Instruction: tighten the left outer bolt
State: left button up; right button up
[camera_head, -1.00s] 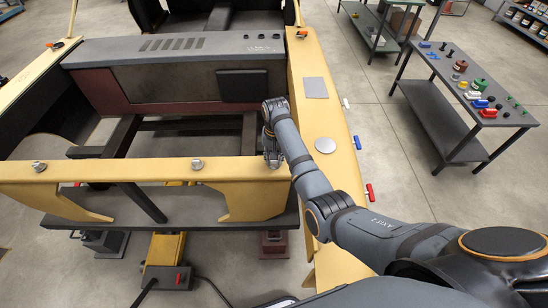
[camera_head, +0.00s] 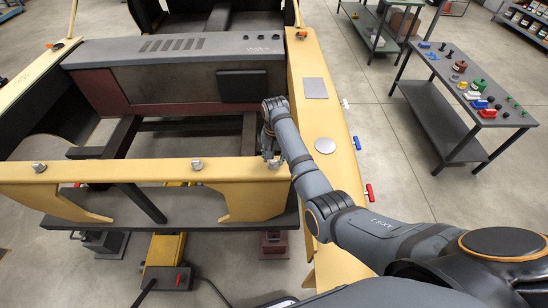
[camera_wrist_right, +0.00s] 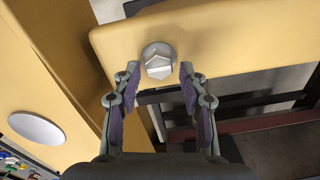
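A yellow beam (camera_head: 115,172) runs across the front of the machine shell. A silver bolt (camera_head: 39,167) stands near its left end, another bolt (camera_head: 196,164) near its middle, and a third bolt (camera_head: 274,163) near its right end. My right gripper (camera_head: 268,154) is right by the right-end bolt. My left gripper is not in view.
A grey hood with slots (camera_head: 175,65) lies behind the beam, with an open frame between. A side table (camera_head: 470,95) with small coloured parts stands at the right. A yellow jack (camera_head: 165,255) is below the beam. Floor between shell and table is clear.

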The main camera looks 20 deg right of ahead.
aim_at(274, 161)
jog(key=shift+o, duration=0.4)
jog(key=shift+s+f, duration=0.1)
jog(key=shift+f, duration=0.05)
notch_tip(274, 161, up, 8)
jog(key=shift+f, duration=0.25)
jog(key=shift+s, duration=0.1)
